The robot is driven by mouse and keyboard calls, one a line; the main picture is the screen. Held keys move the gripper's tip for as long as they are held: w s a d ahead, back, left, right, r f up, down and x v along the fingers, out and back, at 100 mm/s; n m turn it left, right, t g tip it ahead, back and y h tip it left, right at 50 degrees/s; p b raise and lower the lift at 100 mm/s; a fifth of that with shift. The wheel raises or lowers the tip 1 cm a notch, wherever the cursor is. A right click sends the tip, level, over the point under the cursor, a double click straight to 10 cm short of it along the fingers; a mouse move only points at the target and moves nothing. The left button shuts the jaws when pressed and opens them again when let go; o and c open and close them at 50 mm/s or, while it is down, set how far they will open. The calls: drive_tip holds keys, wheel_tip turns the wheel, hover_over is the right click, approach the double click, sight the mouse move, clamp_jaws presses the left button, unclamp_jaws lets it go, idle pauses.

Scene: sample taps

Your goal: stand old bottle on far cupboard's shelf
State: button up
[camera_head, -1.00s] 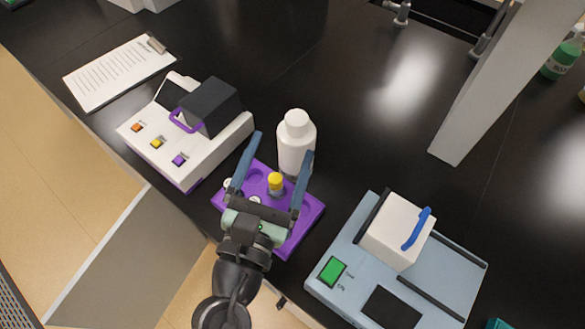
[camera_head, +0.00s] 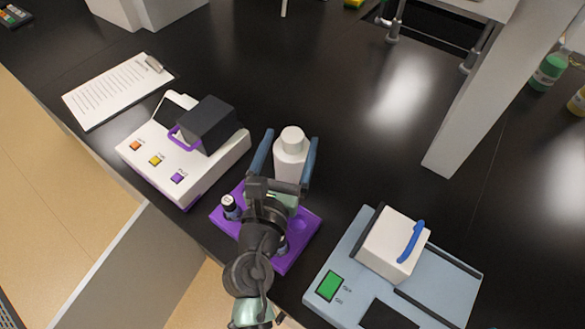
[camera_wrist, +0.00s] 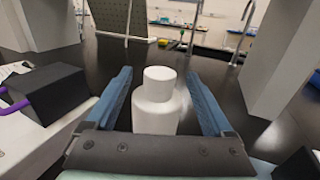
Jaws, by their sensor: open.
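A plain white bottle with a white cap (camera_head: 291,158) stands upright on the black bench, just behind the purple rack. My gripper (camera_head: 288,150) is open, with one blue finger on each side of the bottle. In the wrist view the bottle (camera_wrist: 157,105) stands between the two blue fingers, with dark gaps beside its upper part. Its lower part is hidden by the gripper's palm. I cannot tell whether a finger touches it. The far cupboard's shelf is not clearly identifiable in these frames.
The purple rack (camera_head: 300,236) holding small vials is under my gripper. A white device with a black lid (camera_head: 208,124) is close on the left. A blue-grey machine (camera_head: 345,262) is at right. A grey upright panel (camera_head: 490,90) rises at right. The bench behind the bottle is clear.

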drive_tip(key=shift+x, duration=1.35)
clamp_jaws()
drive_tip(key=shift+r, duration=0.1)
